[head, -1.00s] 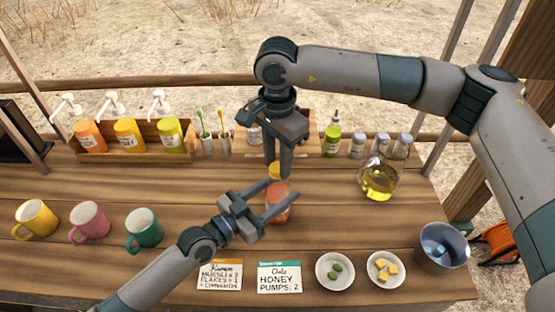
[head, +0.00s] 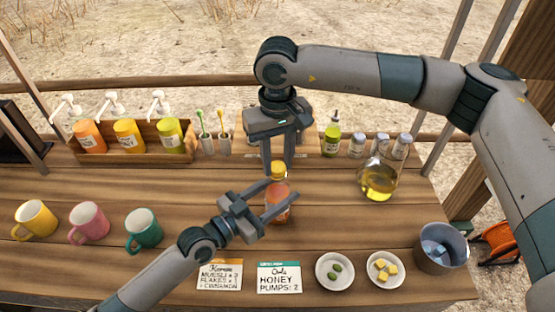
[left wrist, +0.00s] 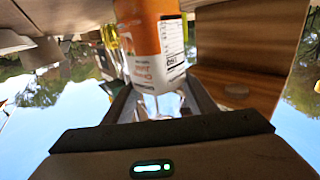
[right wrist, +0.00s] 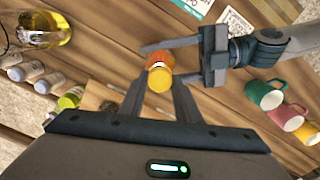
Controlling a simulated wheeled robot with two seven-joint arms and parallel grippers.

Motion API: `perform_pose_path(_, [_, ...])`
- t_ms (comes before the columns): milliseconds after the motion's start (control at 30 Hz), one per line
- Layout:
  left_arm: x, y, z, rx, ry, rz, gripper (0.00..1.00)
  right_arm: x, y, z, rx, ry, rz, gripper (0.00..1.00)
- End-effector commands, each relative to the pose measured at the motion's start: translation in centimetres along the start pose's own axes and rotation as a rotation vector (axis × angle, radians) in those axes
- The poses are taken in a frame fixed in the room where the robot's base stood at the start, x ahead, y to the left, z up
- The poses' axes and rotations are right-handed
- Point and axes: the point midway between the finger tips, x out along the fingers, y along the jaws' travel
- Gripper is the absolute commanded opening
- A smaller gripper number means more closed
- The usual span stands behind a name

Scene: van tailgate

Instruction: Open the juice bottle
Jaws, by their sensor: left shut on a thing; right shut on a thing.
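The juice bottle (head: 278,208) stands upright on the wooden counter, with orange-red contents and a yellow cap (head: 278,170). My left gripper (head: 279,197) is shut around the bottle's body from the left. The bottle's orange and white label (left wrist: 160,45) fills the top of the left wrist view. My right gripper (head: 277,175) points straight down and is shut on the yellow cap. The right wrist view looks down on the cap (right wrist: 160,80) between its fingers. The cap sits on the bottle's top; whether it is loosened cannot be told.
Yellow, pink and green mugs (head: 145,229) stand at left. A pump-bottle rack (head: 130,150) is behind. A glass jug of yellow liquid (head: 379,183), two small bowls (head: 335,285), cards (head: 279,262) and a metal bucket (head: 442,250) lie to the right and front.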

Motion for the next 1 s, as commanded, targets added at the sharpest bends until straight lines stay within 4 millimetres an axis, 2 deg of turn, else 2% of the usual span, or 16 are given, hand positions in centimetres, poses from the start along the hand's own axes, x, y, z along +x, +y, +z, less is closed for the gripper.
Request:
perform_pose_path(633, [0.0, -0.01, 0.04, -0.001, -0.001, 0.0, 0.0, -0.04, 0.01, -0.01, 0.0, 0.0, 0.0, 0.03])
perform_pose_path(1000, [0.0, -0.01, 0.04, -0.001, -0.001, 0.0, 0.0, -0.92, 0.01, -0.02, 0.0, 0.0, 0.0, 0.03])
